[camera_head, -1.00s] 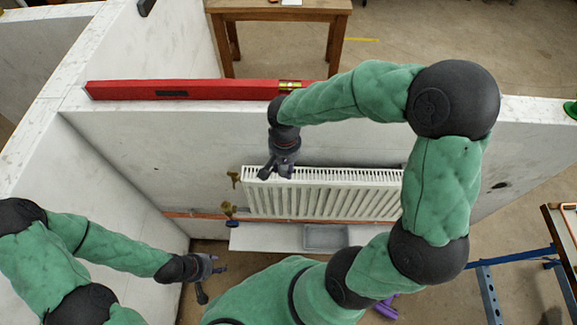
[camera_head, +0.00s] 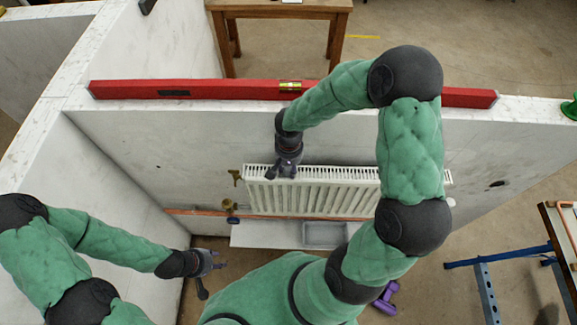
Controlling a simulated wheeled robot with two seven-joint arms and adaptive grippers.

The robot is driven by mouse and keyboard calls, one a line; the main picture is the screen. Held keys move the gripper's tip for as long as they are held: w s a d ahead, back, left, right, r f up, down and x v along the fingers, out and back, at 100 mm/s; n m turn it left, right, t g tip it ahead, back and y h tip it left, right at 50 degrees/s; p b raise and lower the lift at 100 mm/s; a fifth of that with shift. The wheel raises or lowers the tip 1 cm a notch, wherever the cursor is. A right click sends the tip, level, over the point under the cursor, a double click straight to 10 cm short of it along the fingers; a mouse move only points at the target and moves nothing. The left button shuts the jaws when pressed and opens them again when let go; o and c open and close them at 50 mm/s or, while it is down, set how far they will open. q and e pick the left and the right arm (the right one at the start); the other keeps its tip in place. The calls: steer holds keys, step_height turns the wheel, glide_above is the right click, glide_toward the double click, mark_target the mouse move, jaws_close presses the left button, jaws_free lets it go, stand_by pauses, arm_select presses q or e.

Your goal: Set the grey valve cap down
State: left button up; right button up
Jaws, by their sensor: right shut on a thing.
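My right gripper (camera_head: 282,173) is over the top left part of the white radiator (camera_head: 320,193), pointing down. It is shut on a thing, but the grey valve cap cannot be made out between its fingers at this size. A grey tray (camera_head: 325,236) sits on the white ledge (camera_head: 265,237) below the radiator. My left gripper (camera_head: 214,279) is low at the left, with its fingers apart and nothing seen between them.
Brass fittings stick out left of the radiator, an upper one (camera_head: 236,177) and a lower one (camera_head: 229,205). A copper pipe (camera_head: 190,212) runs along the wall. A red spirit level (camera_head: 220,89) lies on the wall top. A purple object (camera_head: 384,299) lies on the floor.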

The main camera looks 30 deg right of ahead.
steer(key=shift+f, duration=0.15)
steer(key=o, duration=0.7)
steer(key=shift+o, duration=0.2)
steer(key=shift+r, duration=0.25)
step_height(320, 180, up, 12)
steer(key=b, duration=0.1)
steer(key=shift+f, duration=0.1)
